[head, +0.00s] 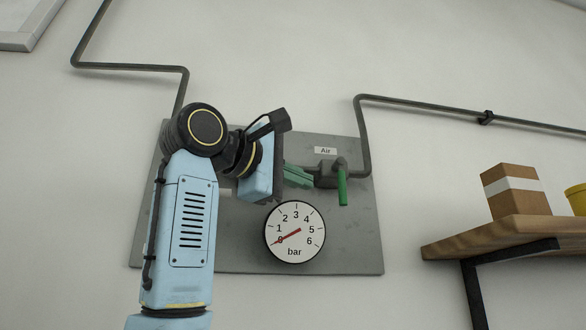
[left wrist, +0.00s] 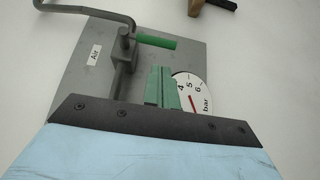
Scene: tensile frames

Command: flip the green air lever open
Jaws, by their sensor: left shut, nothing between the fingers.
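The green air lever (head: 342,187) hangs straight down from its valve on the pipe, below the "Air" label (head: 325,150), on the grey wall panel (head: 345,255). It also shows in the left wrist view (left wrist: 156,41), above the fingertips. My left gripper (head: 311,181) has green fingers, shut and empty, a little to the left of the lever and apart from it. The fingers also show in the left wrist view (left wrist: 160,86). The round gauge (head: 295,232) is below the gripper, its red needle pointing near 0 bar. My right gripper is not in view.
A grey pipe (head: 420,103) runs from the valve up and off to the right. A wooden shelf (head: 500,236) at the right holds a cardboard box (head: 514,190) and a yellow container (head: 576,198). The wall between panel and shelf is clear.

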